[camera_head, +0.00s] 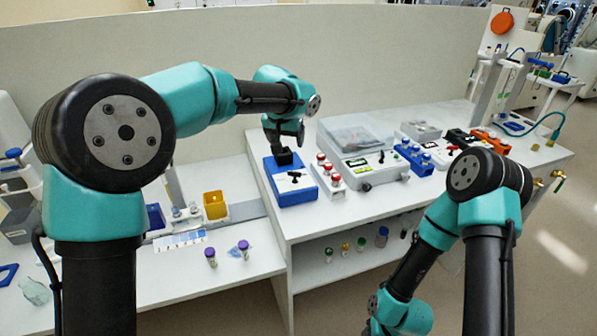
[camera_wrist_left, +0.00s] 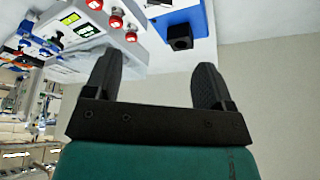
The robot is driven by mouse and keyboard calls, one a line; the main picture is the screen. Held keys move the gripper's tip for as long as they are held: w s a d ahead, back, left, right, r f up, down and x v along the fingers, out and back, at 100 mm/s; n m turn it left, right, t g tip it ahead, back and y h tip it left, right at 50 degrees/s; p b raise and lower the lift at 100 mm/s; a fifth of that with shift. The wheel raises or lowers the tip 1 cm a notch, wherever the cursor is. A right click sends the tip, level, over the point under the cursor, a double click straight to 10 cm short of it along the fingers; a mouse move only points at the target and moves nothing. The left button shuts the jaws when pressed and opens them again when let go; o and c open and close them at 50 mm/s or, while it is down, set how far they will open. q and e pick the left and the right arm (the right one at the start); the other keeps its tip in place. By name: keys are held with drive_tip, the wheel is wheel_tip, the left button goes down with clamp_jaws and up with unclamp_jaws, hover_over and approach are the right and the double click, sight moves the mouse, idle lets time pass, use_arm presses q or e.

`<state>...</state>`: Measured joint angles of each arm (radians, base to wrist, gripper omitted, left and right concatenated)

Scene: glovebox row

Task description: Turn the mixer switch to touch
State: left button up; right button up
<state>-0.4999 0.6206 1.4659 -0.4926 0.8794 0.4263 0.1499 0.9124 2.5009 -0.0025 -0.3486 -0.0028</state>
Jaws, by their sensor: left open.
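The mixer (camera_head: 290,192) is a blue box with a white top panel at the left end of the raised bench. A black cup (camera_head: 284,156) stands at its back, and a small black switch (camera_head: 294,176) sits on its front panel. The switch setting is too small to read. My left gripper (camera_head: 287,137) is open and empty, above and behind the cup. In the left wrist view, the mixer (camera_wrist_left: 183,16) and cup (camera_wrist_left: 180,38) show beyond the open fingers (camera_wrist_left: 160,60). My right arm is at the right; its gripper is out of view.
A yellow bin (camera_head: 215,205) and purple-capped vials (camera_head: 211,256) are on the lower bench at left. A pale wall (camera_head: 380,60) rises behind.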

sight(294, 172)
use_arm(q)
drive_tip(key=shift+f, duration=0.15)
drive_tip(key=x, duration=1.7)
drive_tip(key=shift+f, duration=0.1)
drive_tip(key=shift+d, duration=0.1)
drive_tip(key=shift+c, duration=0.2)
drive_tip(key=c, duration=0.9)
drive_tip(key=shift+m, duration=0.4)
drive_tip(key=shift+w+m+g+h, duration=0.1)
drive_tip(key=shift+m+g+h, duration=0.3)
drive_tip(key=shift+m, duration=0.75)
drive_tip(key=shift+w+m+g+h, duration=0.1)
drive_tip(key=shift+m+h, duration=0.5)
drive_tip(key=shift+m, duration=0.55)
